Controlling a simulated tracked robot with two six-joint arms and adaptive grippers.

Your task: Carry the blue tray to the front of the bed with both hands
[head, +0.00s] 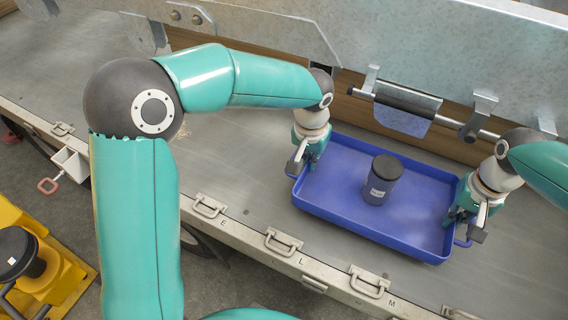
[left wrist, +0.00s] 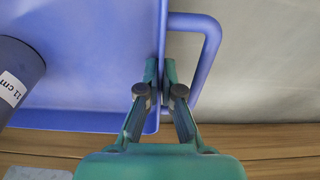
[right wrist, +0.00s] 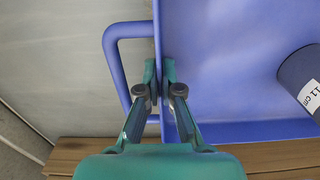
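The blue tray (head: 330,205) lies on the grey trailer bed, with a dark cylinder (head: 381,180) standing inside it. My left gripper (head: 298,165) is at the tray's left end. In the left wrist view its fingers (left wrist: 160,75) are closed on the tray's end wall, beside the loop handle (left wrist: 212,60). My right gripper (head: 458,215) is at the right end. In the right wrist view its fingers (right wrist: 160,75) are closed on the opposite end wall, beside the other loop handle (right wrist: 112,60). The cylinder's label reads 11 cm in the wrist views. Whether the tray touches the bed is hard to tell.
The bed's front rail (head: 235,226) has several latch handles. A galvanised panel and wooden board (head: 440,142) run behind the tray, with a bar and brackets (head: 408,100). A yellow device (head: 65,270) stands on the floor at lower left. The bed left of the tray is clear.

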